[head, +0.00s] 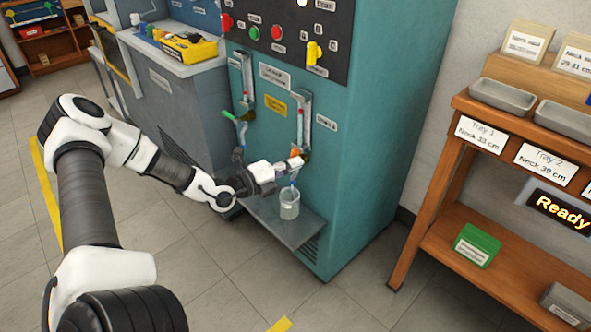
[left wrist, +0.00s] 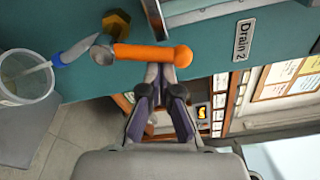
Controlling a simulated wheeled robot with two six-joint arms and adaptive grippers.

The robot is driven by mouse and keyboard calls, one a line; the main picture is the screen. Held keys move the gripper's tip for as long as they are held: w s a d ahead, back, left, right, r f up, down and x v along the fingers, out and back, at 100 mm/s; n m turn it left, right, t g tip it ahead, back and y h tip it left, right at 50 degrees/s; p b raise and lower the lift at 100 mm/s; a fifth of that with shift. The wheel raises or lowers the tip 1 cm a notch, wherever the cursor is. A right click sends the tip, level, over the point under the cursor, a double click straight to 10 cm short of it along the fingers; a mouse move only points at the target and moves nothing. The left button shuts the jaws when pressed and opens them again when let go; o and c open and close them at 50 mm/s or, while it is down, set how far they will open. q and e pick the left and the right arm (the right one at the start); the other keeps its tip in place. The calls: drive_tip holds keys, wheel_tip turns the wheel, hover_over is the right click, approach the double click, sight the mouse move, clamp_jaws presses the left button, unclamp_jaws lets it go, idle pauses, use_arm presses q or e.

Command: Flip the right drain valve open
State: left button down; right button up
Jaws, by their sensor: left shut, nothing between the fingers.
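The right drain valve has an orange lever with a round knob (left wrist: 150,54), beside the "Drain 2" label (left wrist: 242,40). In the head view a little of the orange lever (head: 294,153) shows on the teal cabinet's front, partly covered by my gripper. My left gripper (head: 290,164) is shut and empty at this valve. In the left wrist view its fingertips (left wrist: 161,72) lie at the lever near its knob end; I cannot tell whether they touch. A blue-grey spout (left wrist: 75,50) leads from the valve to a clear cup (left wrist: 25,80). My right gripper is not in view.
The cup (head: 289,206) stands on a grey shelf (head: 280,226) below the valve. A green lever (head: 228,116) of another valve is to the left. A wooden rack (head: 448,170) with trays stands at the right. Open floor lies in front of the shelf.

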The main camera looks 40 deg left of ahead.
use_arm(q)
drive_tip(key=a+n, duration=0.1)
drive_tip(key=r+n, duration=0.1)
drive_tip(key=shift+a+n, duration=0.35)
drive_tip(key=shift+n, duration=0.05)
drive_tip(key=shift+a, duration=0.1)
idle(0.5)
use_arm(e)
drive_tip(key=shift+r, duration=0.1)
